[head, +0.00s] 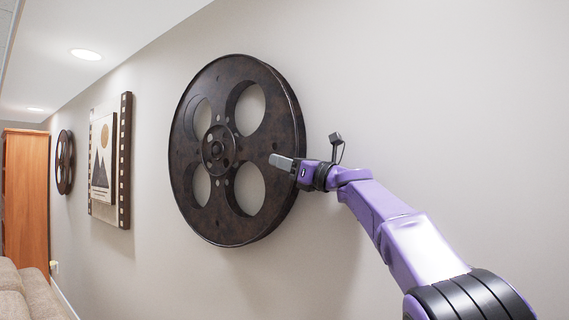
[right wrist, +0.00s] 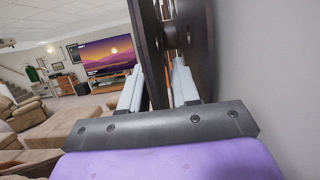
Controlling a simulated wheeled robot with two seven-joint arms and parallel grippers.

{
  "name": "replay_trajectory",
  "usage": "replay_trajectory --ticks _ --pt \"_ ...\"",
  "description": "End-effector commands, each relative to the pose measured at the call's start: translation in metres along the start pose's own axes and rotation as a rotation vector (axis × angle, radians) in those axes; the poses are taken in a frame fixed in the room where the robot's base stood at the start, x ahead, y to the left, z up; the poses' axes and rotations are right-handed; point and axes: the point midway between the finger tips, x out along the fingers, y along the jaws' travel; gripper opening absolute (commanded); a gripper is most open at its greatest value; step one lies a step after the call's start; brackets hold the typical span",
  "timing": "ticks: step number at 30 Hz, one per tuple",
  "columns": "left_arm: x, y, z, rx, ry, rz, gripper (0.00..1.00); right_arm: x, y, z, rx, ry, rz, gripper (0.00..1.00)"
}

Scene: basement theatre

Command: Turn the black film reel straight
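The black film reel (head: 258,155) is a large dark disc on the wall in the head view, with a round hub and large round holes around it. Its edge-on plates (right wrist: 150,45) stand upright in the right wrist view. My right gripper (head: 281,162) is at the reel's right rim. In the right wrist view its pale fingers (right wrist: 157,78) are apart, with the reel's near plate between them and a gap beside the right finger. Whether a finger touches the plate is unclear. My left gripper is not in view.
A framed mountain picture (head: 104,158) and a smaller reel (head: 64,162) hang farther left on the wall. An orange-brown cabinet (head: 26,190) and a beige sofa (head: 30,290) are at the left. The wall right of the reel is bare.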

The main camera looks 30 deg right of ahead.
Motion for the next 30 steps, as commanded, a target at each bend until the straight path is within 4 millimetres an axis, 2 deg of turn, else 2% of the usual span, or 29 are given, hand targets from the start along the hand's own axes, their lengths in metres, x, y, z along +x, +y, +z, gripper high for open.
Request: replay_trajectory --ticks 2,5,10,16,21,30 --pt "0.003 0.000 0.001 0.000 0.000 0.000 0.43 -0.003 0.000 -0.001 -0.001 -0.001 0.000 0.31" --pt "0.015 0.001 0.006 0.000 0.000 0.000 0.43 -0.016 0.000 -0.005 -0.002 -0.001 -0.002 0.31" --pt "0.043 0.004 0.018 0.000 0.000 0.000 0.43 -0.058 0.000 -0.008 -0.002 -0.002 -0.002 0.31" --pt "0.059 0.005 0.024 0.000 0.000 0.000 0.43 -0.096 0.000 -0.004 0.000 -0.001 -0.001 0.31" --pt "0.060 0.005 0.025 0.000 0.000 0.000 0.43 -0.105 0.000 -0.002 0.001 0.001 0.000 0.31" --pt "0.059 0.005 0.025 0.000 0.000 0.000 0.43 -0.104 0.000 -0.001 0.000 0.001 0.000 0.31"
